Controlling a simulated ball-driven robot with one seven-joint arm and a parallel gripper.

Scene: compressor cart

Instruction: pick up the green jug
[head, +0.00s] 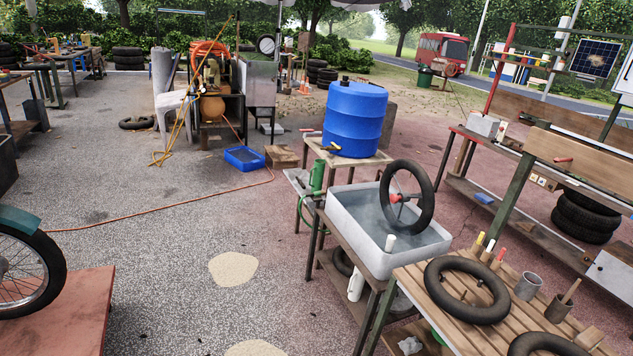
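A narrow green upright object (317,176), which may be the green jug, stands at the left of the small table below the blue barrel. It is small in the head view, so I cannot be sure what it is. A curved green shape (301,212) hangs just below it. Another bit of green (438,336) shows low under the slatted table, mostly hidden. My gripper does not show in the head view.
A blue barrel (354,119) stands on a table behind a water basin (352,232) holding a wheel (425,200). A slatted table (405,282) with tyres is at front right. An orange hose (150,210) crosses the ground. Open paving (160,270) lies left of the tables.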

